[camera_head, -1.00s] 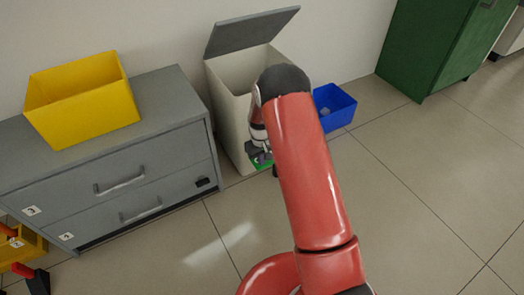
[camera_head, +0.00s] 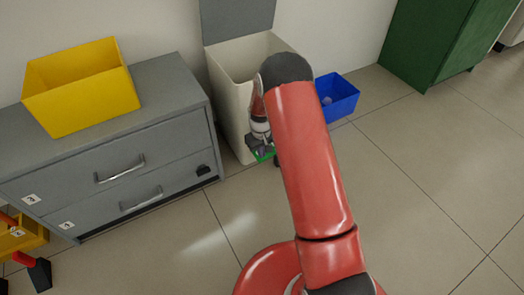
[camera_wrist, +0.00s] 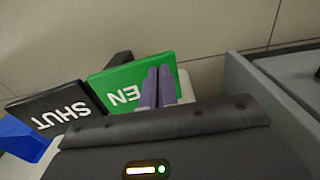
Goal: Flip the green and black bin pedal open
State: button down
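The bin (camera_head: 229,84) is a tall off-white box with a grey lid (camera_head: 237,18) that stands raised, close to upright. At its foot is a rocker pedal with a green half (camera_wrist: 122,78), its lettering partly hidden, and a black half (camera_wrist: 55,111) marked SHUT. My gripper (camera_wrist: 157,84) has its two purple fingers together with nothing between them. The fingertips are over the green half and seem to touch it. In the head view the green half (camera_head: 264,154) shows just below my gripper, and my arm hides the rest of the pedal.
A grey drawer cabinet (camera_head: 172,80) with a yellow bin (camera_head: 85,100) on top stands left of the bin.

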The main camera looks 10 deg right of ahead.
jog(key=s+a+r+p, duration=0.1)
jog(key=a+r+p, duration=0.2)
jog(key=r, duration=1)
jog(key=shift+r+p, duration=0.3)
jog(key=shift+p, duration=0.2)
jog(key=s+d+r+m+t+p, duration=0.1)
jog(key=s+r, duration=0.3)
jog(key=r, duration=0.4)
jog(key=s+d+r+t+p, duration=0.1)
jog(key=s+r+p, duration=0.15)
jog(key=r, duration=0.65)
jog(key=s+d+r+m+p, duration=0.1)
jog(key=s+r, duration=0.3)
jog(key=r, duration=0.4)
jog(key=s+d+r+t+p, duration=0.1)
jog(key=s+r, duration=0.4)
jog(key=s, duration=0.6)
jog(key=s+r+m+t+p, duration=0.1)
jog(key=s+r+t+p, duration=0.1)
jog(key=s+r, duration=0.4)
jog(key=s+p, duration=0.1)
jog(key=s, duration=0.3)
jog(key=shift+s+d+r+m, duration=0.3)
jog(key=shift+s+d, duration=0.05)
jog(key=shift+s, duration=0.05)
